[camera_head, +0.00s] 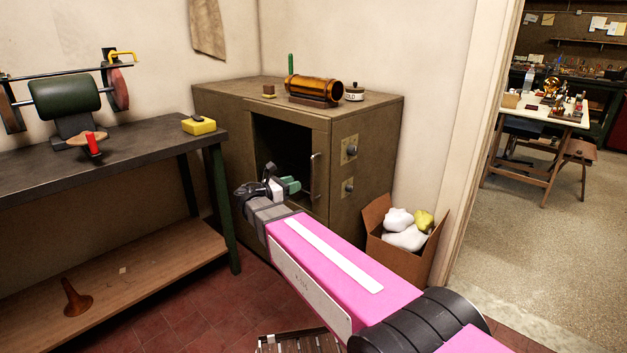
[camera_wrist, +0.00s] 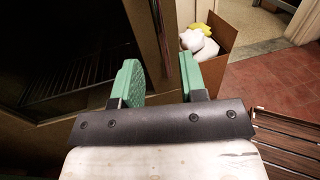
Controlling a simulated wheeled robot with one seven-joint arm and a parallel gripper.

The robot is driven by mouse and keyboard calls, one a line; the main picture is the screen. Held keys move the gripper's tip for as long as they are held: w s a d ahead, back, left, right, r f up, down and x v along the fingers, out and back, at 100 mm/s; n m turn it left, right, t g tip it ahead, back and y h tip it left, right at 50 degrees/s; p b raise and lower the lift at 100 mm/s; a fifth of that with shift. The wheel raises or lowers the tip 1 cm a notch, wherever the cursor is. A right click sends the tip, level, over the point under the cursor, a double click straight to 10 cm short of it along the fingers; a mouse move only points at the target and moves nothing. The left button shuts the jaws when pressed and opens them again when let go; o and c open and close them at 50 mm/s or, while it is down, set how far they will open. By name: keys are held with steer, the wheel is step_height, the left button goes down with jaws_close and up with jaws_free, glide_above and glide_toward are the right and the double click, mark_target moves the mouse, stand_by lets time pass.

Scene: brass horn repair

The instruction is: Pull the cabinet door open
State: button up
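The olive-brown metal cabinet (camera_head: 360,125) stands against the corner wall. Its front has a dark panel or opening (camera_head: 280,150) in a brown frame, and a rack (camera_wrist: 75,75) shows inside in the wrist view. I cannot tell whether glass covers it. A pale vertical bar handle (camera_head: 315,177) is on the right side of the door frame. My gripper (camera_head: 291,186), with green finger pads, is in front of the door, left of and slightly below the handle in the head view.
A cardboard box (camera_head: 378,245) with white and yellow cloths stands right of the cabinet. A dark workbench (camera_head: 130,150) stands on the left. A brass cylinder (camera_head: 313,88) lies on the cabinet top. Slatted wood (camera_wrist: 285,140) lies on the red tile floor.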

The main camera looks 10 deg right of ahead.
steer(key=x, duration=0.9)
steer(key=shift+f, duration=0.1)
steer(key=shift+a, duration=0.1)
jaws_close()
